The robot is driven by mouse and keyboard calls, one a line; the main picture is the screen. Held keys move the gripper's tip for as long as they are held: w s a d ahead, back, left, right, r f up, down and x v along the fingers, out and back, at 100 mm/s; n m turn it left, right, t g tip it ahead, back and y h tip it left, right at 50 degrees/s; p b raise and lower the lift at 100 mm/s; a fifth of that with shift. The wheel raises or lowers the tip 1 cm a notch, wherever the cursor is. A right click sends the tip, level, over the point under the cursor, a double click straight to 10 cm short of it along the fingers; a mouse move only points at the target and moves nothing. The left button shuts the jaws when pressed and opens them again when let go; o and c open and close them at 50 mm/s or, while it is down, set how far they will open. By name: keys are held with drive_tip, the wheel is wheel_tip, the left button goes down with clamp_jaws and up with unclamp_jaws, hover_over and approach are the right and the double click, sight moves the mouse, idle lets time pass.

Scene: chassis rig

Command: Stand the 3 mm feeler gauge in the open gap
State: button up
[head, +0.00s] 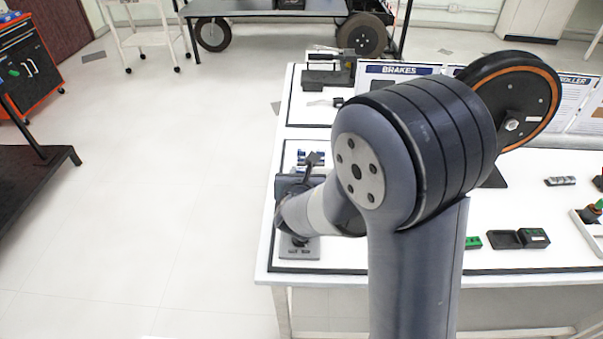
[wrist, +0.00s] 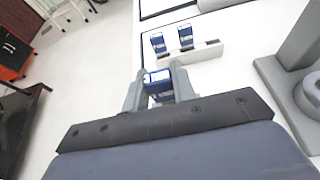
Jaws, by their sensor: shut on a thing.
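In the wrist view my gripper (wrist: 159,82) is shut on a blue and white feeler gauge (wrist: 158,86), held between its two grey fingers. The gauge's marking is too small to read, and its lower part is hidden. Beyond it, two similar blue gauges, one at left (wrist: 157,42) and one at right (wrist: 185,36), stand upright in a white rack (wrist: 190,54) with dark slots. The held gauge looks apart from the rack. In the head view my arm hides most of the gripper and the held gauge. I cannot make out the open gap in either view.
A grey fixture (wrist: 275,75) stands right of my gripper in the wrist view. Open floor (head: 150,200) lies left of the table.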

drive_tip(key=shift+f+b, duration=2.4)
drive_tip(key=shift+b, duration=0.2)
drive_tip(key=o, duration=1)
drive_tip(key=shift+o, duration=0.2)
drive_tip(key=shift+p+v, duration=0.65)
drive_tip(key=shift+v, duration=4.75)
